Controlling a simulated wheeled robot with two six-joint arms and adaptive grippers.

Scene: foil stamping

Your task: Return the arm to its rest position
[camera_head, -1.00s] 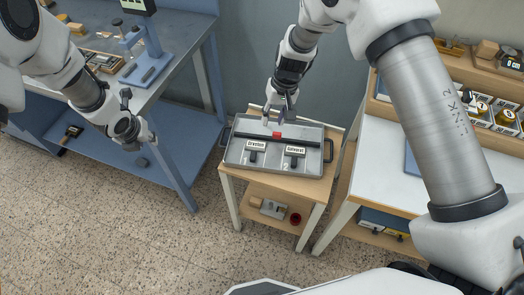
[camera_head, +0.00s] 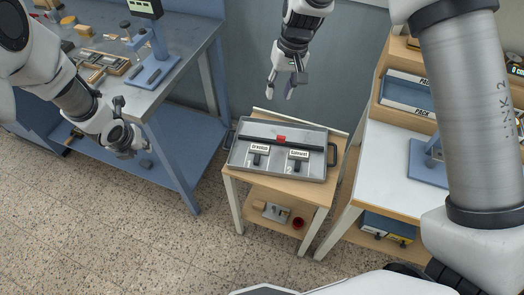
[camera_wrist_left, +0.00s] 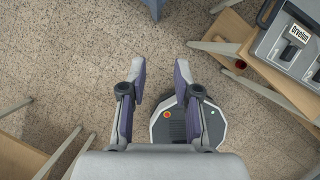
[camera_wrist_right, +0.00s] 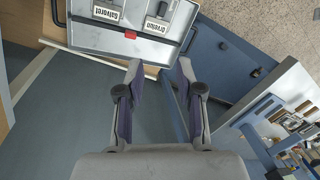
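My right gripper (camera_head: 284,86) is raised above and behind the grey tray, clear of it. In the right wrist view its fingers (camera_wrist_right: 158,85) are apart with nothing between them. My left gripper (camera_head: 130,150) hangs at the left, in front of the blue bench. In the left wrist view its fingers (camera_wrist_left: 159,85) are apart and empty over the speckled floor.
A blue-framed bench (camera_head: 190,70) with a press (camera_head: 155,65) stands at the left. A white-topped wooden table (camera_head: 385,165) with a blue press stands at the right. The stand's lower shelf (camera_head: 260,195) holds a red cup (camera_head: 298,223). Open floor lies in front.

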